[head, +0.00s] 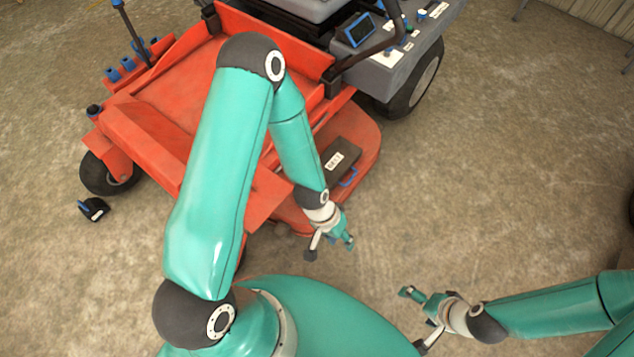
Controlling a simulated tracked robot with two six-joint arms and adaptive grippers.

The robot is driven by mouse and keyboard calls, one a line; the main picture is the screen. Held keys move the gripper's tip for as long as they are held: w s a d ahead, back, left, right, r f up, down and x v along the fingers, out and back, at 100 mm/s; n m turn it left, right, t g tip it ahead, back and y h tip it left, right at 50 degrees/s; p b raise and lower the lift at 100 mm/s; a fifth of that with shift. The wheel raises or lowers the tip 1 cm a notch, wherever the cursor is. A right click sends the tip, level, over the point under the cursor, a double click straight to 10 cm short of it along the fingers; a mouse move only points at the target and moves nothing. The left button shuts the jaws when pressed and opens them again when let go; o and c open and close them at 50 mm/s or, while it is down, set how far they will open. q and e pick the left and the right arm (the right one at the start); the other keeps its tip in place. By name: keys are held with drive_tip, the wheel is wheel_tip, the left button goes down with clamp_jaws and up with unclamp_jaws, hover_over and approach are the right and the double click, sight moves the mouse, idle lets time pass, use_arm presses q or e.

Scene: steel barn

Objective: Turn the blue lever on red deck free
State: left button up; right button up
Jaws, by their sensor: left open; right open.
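The red deck (362,141) of a mower sticks out at the right side of its red body. A black cover with a white label (341,155) lies on the deck. A small blue lever (349,178) sits at the cover's lower right edge, and its exact shape is too small to tell. My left gripper (330,247) is open and empty, below the deck's near edge and apart from the lever. My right gripper (419,318) is open and empty over bare floor, further from the mower. My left arm hides part of the deck and the mower body.
The mower's grey side console (400,60) with a screen is at the top, above a black rear wheel (415,85). A small black block with a blue tab (94,209) lies on the floor beside the front wheel (108,175). The concrete floor right of the deck is clear.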

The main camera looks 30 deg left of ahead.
use_arm(q)
drive_tip(key=w+a+f+m+y+b, duration=0.1)
drive_tip(key=w+a+f+b, duration=0.2)
drive_tip(key=w+f+b, duration=0.4)
drive_tip(key=w+a+f+m+y+b, duration=0.1)
drive_tip(key=w+a+f+b, duration=0.2)
drive_tip(key=w+f+b, duration=0.35)
drive_tip(key=w+a+f+y+b, duration=0.2)
drive_tip(key=w+a+y+b, duration=0.2)
drive_tip(key=w+a+b, duration=0.95)
drive_tip(key=a+f+b, duration=0.1)
drive_tip(key=f, duration=0.4)
drive_tip(key=s+a+f+b, duration=0.1)
drive_tip(key=f, duration=0.4)
drive_tip(key=s+a+f, duration=0.1)
drive_tip(key=a+f, duration=0.1)
drive_tip(key=f, duration=0.3)
drive_tip(key=shift+a+f+b, duration=0.1)
drive_tip(key=shift+f+b, duration=0.2)
drive_tip(key=shift+b, duration=0.1)
use_arm(e)
wheel_tip(320, 180, down, 32)
use_arm(q)
clamp_jaws()
